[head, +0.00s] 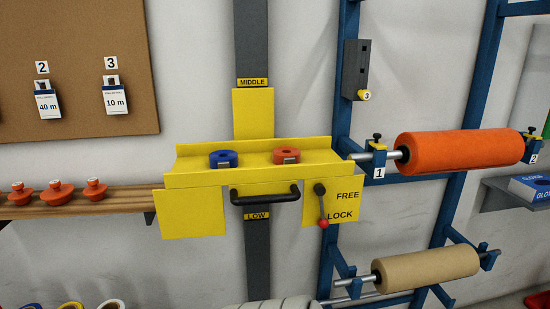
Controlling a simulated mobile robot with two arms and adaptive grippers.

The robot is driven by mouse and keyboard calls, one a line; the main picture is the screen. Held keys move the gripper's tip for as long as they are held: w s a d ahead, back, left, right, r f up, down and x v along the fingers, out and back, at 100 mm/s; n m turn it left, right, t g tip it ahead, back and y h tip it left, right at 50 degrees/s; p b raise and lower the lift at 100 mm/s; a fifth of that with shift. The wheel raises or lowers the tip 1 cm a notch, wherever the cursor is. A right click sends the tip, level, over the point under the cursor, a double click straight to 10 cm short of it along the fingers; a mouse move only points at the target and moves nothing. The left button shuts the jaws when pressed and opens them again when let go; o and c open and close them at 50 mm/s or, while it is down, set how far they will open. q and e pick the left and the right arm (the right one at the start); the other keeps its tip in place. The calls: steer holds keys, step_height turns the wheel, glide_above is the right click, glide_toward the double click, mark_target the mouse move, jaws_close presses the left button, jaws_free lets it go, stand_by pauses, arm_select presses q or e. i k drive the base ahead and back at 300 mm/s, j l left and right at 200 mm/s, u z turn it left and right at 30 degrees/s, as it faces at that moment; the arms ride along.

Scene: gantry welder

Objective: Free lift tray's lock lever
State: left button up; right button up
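The yellow lift tray (200,180) is on a dark vertical rail, between the MIDDLE label (252,82) and the LOW label (257,216). A black handle (265,196) runs along its front. The lock lever (322,207) is on the yellow plate at the tray's right front. Its black pivot is at the top and its red knob hangs down beside the word LOCK, below the word FREE. A blue ring (223,158) and an orange ring (286,156) sit on the tray. Neither of my grippers is in view.
A blue rack (335,110) stands right of the tray, holding an orange roll (460,148) and a beige roll (427,268). A wooden shelf (125,197) with several orange knobs is at left. A corkboard (75,60) with tags hangs above. The space before the lever looks clear.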

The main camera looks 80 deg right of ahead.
mark_target(322, 209)
steer(key=z, duration=2.6)
